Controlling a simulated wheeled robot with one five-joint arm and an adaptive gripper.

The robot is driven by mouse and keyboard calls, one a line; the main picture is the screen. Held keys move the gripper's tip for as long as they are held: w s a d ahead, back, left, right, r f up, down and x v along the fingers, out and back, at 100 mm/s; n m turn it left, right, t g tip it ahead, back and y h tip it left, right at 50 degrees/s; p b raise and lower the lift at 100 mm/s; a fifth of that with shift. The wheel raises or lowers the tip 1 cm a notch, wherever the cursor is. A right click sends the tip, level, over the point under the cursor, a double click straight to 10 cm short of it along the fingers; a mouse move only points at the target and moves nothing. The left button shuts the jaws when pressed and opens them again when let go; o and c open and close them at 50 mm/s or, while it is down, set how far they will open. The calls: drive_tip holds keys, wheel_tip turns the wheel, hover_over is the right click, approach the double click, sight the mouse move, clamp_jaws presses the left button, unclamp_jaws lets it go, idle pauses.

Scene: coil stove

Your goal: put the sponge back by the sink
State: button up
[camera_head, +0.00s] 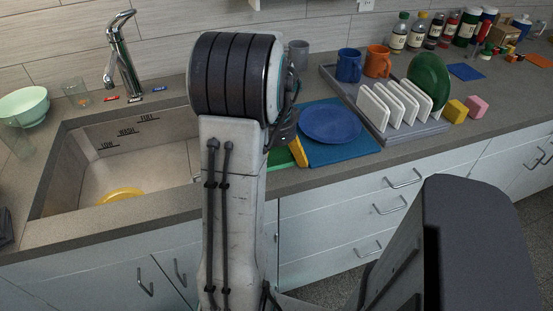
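A yellow block (455,111) and a pink block (477,106), both sponge-like, sit on the counter right of the grey drying tray. A green and yellow item (298,153) shows partly beside my arm, at the left edge of a blue mat; my arm hides the rest, and I cannot tell whether it is a sponge. The sink (165,160) is at the left, with a yellow round dish (120,195) in it and a faucet (122,60) behind. My arm stands in the middle of the view and hides part of the counter. My gripper does not show.
A blue plate (330,124) lies on the blue mat (345,153). The grey tray (425,131) holds white racks, a green plate (429,78) and mugs. Bottles (400,36) line the back right. A mint bowl (24,105) and glasses stand left. The right front counter is clear.

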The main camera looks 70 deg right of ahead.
drive_tip(key=shift+r, duration=0.1)
wheel_tip(320, 180, up, 12)
drive_tip(key=shift+a+r, duration=0.1)
drive_tip(key=shift+a, duration=0.05)
idle(0.6)
drive_tip(key=w+a+n+t, duration=0.1)
drive_tip(key=w+a+n, duration=1.2)
drive_tip(key=w+a, duration=0.3)
drive_tip(key=s+a+f+n+t, duration=0.1)
drive_tip(key=s+a+f+n, duration=0.1)
drive_tip(key=a+n, duration=0.6)
drive_tip(key=s+a+f+n+t, duration=0.1)
drive_tip(key=s+a+f+n, duration=0.1)
drive_tip(key=a+f+n, duration=0.2)
drive_tip(key=a+n, duration=0.3)
drive_tip(key=a, duration=0.5)
drive_tip(key=shift+a+n, duration=0.35)
drive_tip(key=shift+n, duration=0.05)
drive_tip(key=p+v, duration=0.2)
drive_tip(key=w+p+v, duration=0.1)
drive_tip(key=p+v, duration=0.1)
drive_tip(key=v, duration=0.1)
drive_tip(key=shift+d+r+p, duration=0.1)
drive_tip(key=shift+d+p, duration=0.05)
drive_tip(key=shift+p, duration=0.2)
